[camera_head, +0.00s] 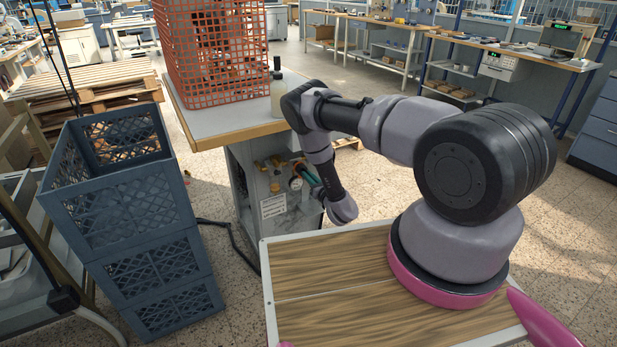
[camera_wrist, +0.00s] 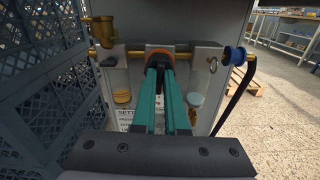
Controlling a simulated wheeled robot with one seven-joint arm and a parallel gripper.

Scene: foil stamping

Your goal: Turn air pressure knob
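The air pressure knob appears to be the round orange-brown part (camera_wrist: 159,53) in the upper middle of the wrist view, on a brass pipe line in a grey cabinet. My gripper (camera_wrist: 160,70) has two teal fingers that point straight at it. Their tips overlap its lower part in the picture, with a narrow gap between them. Whether they touch or grip it cannot be told. In the head view my gripper (camera_head: 309,175) reaches into the cabinet's front recess, beside a round gauge (camera_head: 296,183). The knob is not clear there.
A brass fitting (camera_wrist: 103,31) sits left of the knob, a blue round part (camera_wrist: 234,55) with a black hose to its right. Stacked blue crates (camera_head: 130,215) stand left of the cabinet (camera_head: 245,185). An orange mesh basket (camera_head: 212,50) and a bottle (camera_head: 277,95) stand on top.

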